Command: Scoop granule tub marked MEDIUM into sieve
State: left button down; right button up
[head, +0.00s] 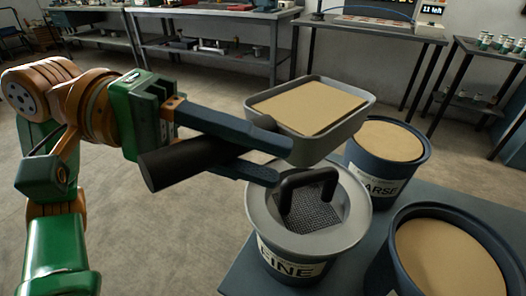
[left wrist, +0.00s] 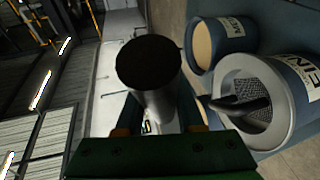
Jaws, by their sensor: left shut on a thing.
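My left gripper (head: 283,163) is shut on the black handle (head: 185,162) of a grey scoop (head: 330,140). The scoop is level and filled with tan granules. It is above and behind the sieve (head: 262,212), a grey round funnel with dark mesh and a black arched handle, seated on the tub marked FINE (head: 290,272). The mesh part in view looks empty. A tub (left wrist: 228,32) in the left wrist view has a label starting "ME". In the head view, a blue tub (head: 388,262) of tan granules at lower right shows no readable label. My right gripper is not in view.
A blue tub whose label reads "ARSE" (head: 378,182), full of granules, stands behind the sieve, close to the scoop. Benches (head: 215,52) line the back wall. The floor at left is clear.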

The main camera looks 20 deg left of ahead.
pick_arm(q)
jog(key=w+r+n+g+y+p, duration=0.1)
jog(key=r+p, duration=0.1)
jog(key=p, duration=0.4)
jog(key=w+d+r+n+g+y+p, duration=0.1)
jog(key=w+r+p, duration=0.1)
jog(key=p, duration=0.5)
jog(key=w+r+n+g+y+p, duration=0.1)
jog(key=r+n+p, duration=0.1)
jog(key=r+p, duration=0.2)
jog(key=shift+w+d+r+p, duration=0.15)
jog(key=shift+d+p, duration=0.25)
jog(key=shift+p, duration=1)
jog(key=w+d+r+n+g+y+p, duration=0.2)
jog(key=w+p, duration=0.5)
jog(key=p, duration=0.9)
jog(key=shift+d+r+n+g, duration=0.35)
jog(key=shift+r+n+g, duration=0.25)
jog(key=shift+g, duration=0.5)
jog(key=shift+s, duration=0.1)
dwell(0.4)
